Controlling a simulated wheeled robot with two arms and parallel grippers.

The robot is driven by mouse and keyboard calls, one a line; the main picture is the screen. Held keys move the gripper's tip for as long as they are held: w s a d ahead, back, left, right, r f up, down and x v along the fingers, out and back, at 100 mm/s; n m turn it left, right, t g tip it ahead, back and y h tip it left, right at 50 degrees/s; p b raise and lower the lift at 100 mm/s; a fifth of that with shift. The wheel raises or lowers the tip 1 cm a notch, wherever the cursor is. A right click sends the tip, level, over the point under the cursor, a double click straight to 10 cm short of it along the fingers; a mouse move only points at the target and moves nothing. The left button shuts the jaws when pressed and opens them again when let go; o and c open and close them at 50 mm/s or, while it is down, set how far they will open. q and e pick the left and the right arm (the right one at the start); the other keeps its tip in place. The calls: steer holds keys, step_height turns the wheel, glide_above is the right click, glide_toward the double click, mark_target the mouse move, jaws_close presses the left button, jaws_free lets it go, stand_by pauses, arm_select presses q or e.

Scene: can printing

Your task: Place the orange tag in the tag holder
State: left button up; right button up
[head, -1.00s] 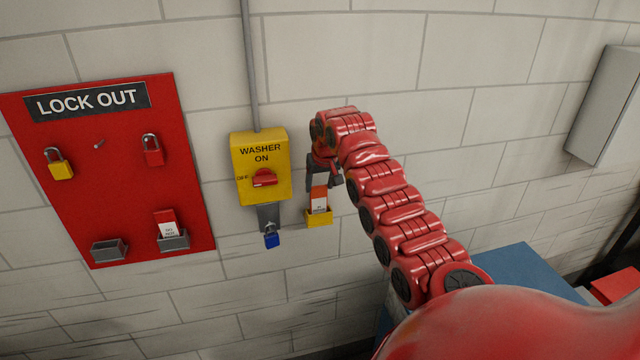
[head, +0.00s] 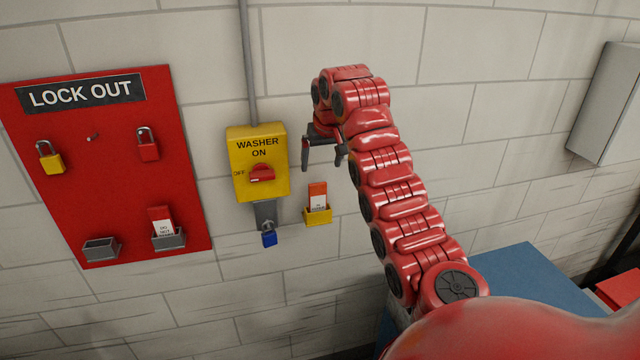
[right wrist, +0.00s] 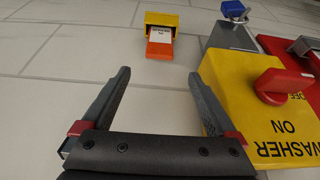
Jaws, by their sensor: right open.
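The orange tag (head: 317,193), with a white label on its lower part, stands upright in the small yellow tag holder (head: 318,215) on the wall. In the right wrist view the orange tag (right wrist: 160,46) and the yellow holder (right wrist: 161,20) appear upside down, the tag's lower end inside the holder. My right gripper (head: 322,162) is open and empty, above the tag and apart from it. In the right wrist view my right gripper (right wrist: 158,80) shows its two fingers spread with nothing between them. My left gripper is not in view.
The yellow washer switch box (head: 259,160) is left of the holder, close beside my right gripper, with a blue padlock (head: 269,236) below. The red lock-out board (head: 70,200) holds padlocks, two grey holders and a red tag (head: 161,217). Bare wall lies right of the holder.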

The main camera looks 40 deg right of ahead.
steer(key=v, duration=0.4)
steer(key=shift+b, duration=0.4)
